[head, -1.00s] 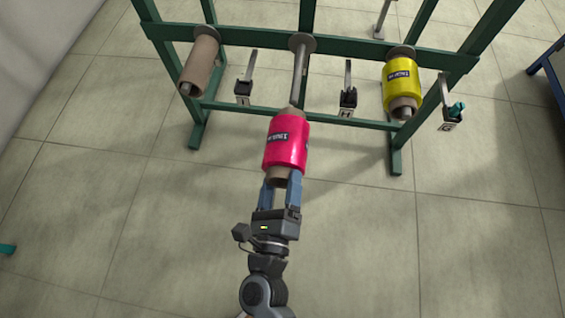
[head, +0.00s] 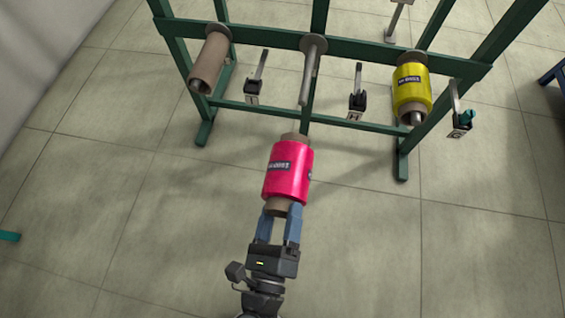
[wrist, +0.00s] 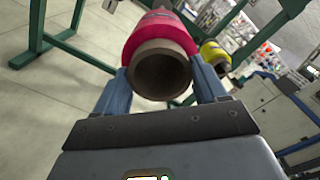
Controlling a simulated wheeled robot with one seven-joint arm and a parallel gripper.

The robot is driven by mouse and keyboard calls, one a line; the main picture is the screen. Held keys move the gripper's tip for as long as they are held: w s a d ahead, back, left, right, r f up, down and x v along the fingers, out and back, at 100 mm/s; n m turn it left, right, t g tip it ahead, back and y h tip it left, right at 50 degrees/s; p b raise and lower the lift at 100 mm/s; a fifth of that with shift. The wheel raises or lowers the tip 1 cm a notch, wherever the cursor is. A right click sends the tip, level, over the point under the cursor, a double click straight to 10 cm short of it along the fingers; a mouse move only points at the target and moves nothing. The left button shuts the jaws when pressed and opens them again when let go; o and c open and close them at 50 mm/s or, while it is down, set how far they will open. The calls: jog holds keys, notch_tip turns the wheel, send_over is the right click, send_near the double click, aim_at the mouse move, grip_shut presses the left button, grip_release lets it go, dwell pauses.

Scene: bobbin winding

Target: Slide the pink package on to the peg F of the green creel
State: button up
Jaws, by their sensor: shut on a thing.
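The pink package (head: 287,175) is a bright pink wound cone on a brown tube with a dark label. My gripper (head: 280,213) is shut on the near end of its tube, with one blue finger on each side. In the wrist view the open tube end (wrist: 162,72) faces me between the fingers. The green creel (head: 270,35) stands ahead. Its bare middle peg (head: 309,78) points toward me. The package is apart from this peg, nearer to me and slightly left of its tip.
A bare brown tube (head: 208,62) sits on the creel's left peg. A yellow package (head: 411,88) sits on the right peg. Small guide arms (head: 357,100) stick out between the pegs, and one with a teal part (head: 463,118) is at right. The near floor is clear.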

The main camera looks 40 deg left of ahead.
jog(key=shift+r, duration=0.15)
jog(key=s+a+r+p, duration=0.4)
jog(key=a+r+p, duration=0.2)
jog(key=r, duration=0.3)
jog(key=s+a+r+p, duration=0.4)
jog(key=a+r+p, duration=0.3)
jog(key=r, duration=0.3)
jog(key=shift+s+a+p, duration=0.15)
jog(key=shift+s+p, duration=0.05)
jog(key=shift+p, duration=0.35)
jog(key=shift+r, duration=0.2)
jog(key=s+a+r+p, duration=0.2)
jog(key=s+a+r, duration=0.1)
jog(key=r, duration=0.3)
jog(key=s+a+r+p, duration=0.2)
jog(key=a+r, duration=0.4)
jog(key=r, duration=0.1)
jog(key=shift+s+a+r, duration=0.3)
jog(key=shift+s, duration=0.1)
dwell(0.4)
